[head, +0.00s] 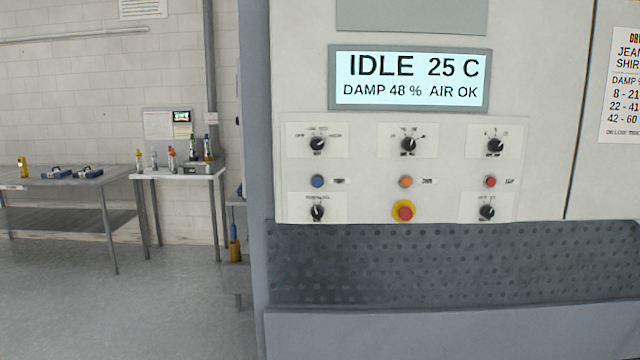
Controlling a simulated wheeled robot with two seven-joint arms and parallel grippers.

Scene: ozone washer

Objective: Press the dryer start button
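The dryer's control panel (453,160) faces me in the middle and right of the head view. Its display (410,79) reads "IDLE 25 C, DAMP 48 %, AIR OK". A row of small round buttons sits below the upper knobs: a blue button (318,181), an orange button (405,181) and a red button (490,181). Their labels are too small to read, so I cannot tell which one is start. A larger red button on a yellow ring (403,211) is below the orange one. Neither of my grippers is in view.
Several black knobs, such as the upper left one (318,144), surround the buttons. A perforated grey panel (450,262) lies below. A paper chart (622,85) hangs at right. Metal tables (70,184) with bottles and tools stand at left; the floor (130,300) before them is clear.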

